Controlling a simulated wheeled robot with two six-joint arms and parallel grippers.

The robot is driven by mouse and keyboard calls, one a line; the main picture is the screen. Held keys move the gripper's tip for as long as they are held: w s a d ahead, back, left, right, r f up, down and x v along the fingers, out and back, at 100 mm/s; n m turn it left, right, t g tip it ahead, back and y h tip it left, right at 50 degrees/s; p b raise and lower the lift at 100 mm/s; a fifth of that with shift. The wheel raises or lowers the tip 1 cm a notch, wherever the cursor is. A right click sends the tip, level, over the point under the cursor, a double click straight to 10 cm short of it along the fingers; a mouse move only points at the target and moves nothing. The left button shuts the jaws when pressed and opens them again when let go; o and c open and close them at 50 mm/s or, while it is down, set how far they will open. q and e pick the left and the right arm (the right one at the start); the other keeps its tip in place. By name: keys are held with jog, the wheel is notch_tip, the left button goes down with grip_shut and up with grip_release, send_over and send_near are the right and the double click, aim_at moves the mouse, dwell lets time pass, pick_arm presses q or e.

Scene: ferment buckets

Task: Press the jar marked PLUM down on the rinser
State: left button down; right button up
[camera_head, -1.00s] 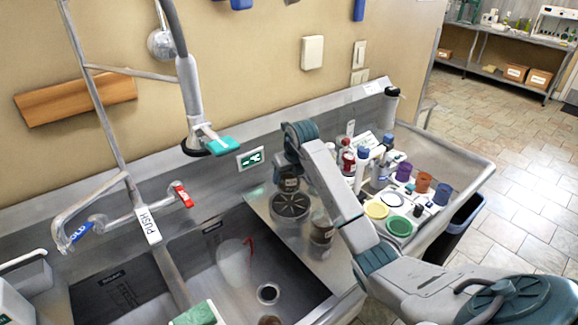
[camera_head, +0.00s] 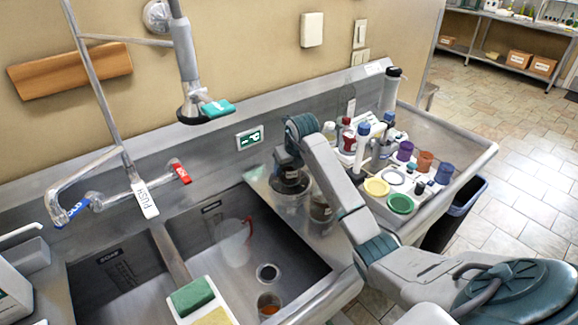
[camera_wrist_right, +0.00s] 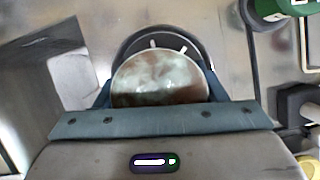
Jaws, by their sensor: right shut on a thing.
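My right gripper (camera_head: 287,158) reaches down from the right and is shut on a dark glass jar (camera_head: 290,174) at the round rinser (camera_head: 291,188). The jar is low over the rinser and appears to touch it; exact contact is hard to tell. In the right wrist view, the jar's rounded, cloudy brownish end (camera_wrist_right: 160,80) sits between the jaws, with the rinser's dark round rim (camera_wrist_right: 150,38) behind it. The marking on the held jar is not readable, so PLUM cannot be confirmed. My left gripper is not in view.
Another jar (camera_head: 321,209) stands just right of the rinser. The double sink (camera_head: 235,270) lies left, holding a clear jug (camera_head: 234,240) and a glass with amber contents (camera_head: 268,304). Bottles and coloured cups (camera_head: 405,152) crowd the counter on the right. A faucet spray head (camera_head: 195,105) hangs at the back.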

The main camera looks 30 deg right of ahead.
jog(key=shift+f+b, duration=0.65)
jog(key=shift+f, duration=0.5)
dwell(0.7)
jog(key=shift+r, duration=0.1)
dwell(1.4)
jog(key=shift+r+p, duration=2.7)
jog(key=shift+r, duration=1.3)
jog(key=shift+f, duration=0.1)
